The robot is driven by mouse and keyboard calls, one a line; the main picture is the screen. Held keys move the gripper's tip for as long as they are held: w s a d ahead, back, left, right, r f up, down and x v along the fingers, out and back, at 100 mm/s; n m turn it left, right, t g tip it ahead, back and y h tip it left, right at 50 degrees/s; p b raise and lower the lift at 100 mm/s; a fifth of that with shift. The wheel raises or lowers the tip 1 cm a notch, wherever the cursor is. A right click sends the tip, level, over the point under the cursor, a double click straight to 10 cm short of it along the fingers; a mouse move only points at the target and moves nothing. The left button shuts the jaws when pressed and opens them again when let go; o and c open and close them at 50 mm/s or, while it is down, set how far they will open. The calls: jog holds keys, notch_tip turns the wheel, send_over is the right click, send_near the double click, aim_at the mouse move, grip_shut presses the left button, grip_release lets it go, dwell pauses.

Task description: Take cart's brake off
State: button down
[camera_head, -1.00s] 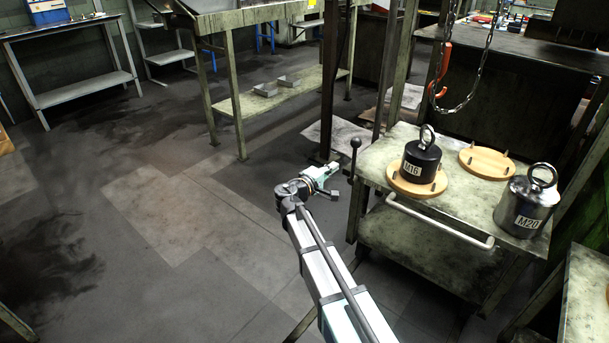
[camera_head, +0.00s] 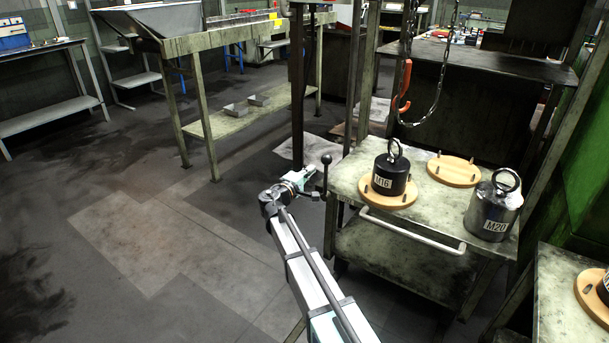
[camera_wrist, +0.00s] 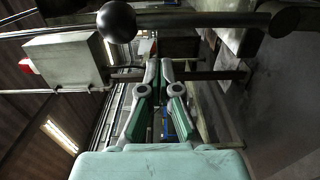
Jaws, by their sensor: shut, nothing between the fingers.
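The cart (camera_head: 345,180) has a worn grey top, a lower shelf and a white push handle (camera_head: 410,231). A brake lever with a black ball knob (camera_head: 326,159) stands upright at its left corner. In the wrist view the knob (camera_wrist: 117,22) and its rod (camera_wrist: 195,20) run across the top of the picture. My gripper (camera_head: 310,171) is just left of the lever, below the knob. In the wrist view its green fingers (camera_wrist: 158,72) are together and empty. The rod lies beyond the fingertips in that picture, and I cannot tell whether they touch.
On the cart are a black M16 weight (camera_head: 391,176) on a wooden disc, an empty wooden disc (camera_head: 454,169) and a steel M20 weight (camera_head: 494,207). A chain with an orange hook (camera_head: 402,88) hangs behind. Another table (camera_head: 560,300) is at lower right. Floor at left is clear.

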jog(key=s+d+f+b, duration=0.1)
jog(key=s+d+f, duration=0.15)
jog(key=d, duration=0.45)
jog(key=s+d+f+b, duration=0.1)
jog(key=s+d+b, duration=0.15)
jog(key=d, duration=0.35)
jog(key=b+v, duration=0.1)
jog(key=v, duration=0.9)
jog(key=shift+s, duration=0.15)
dwell(1.4)
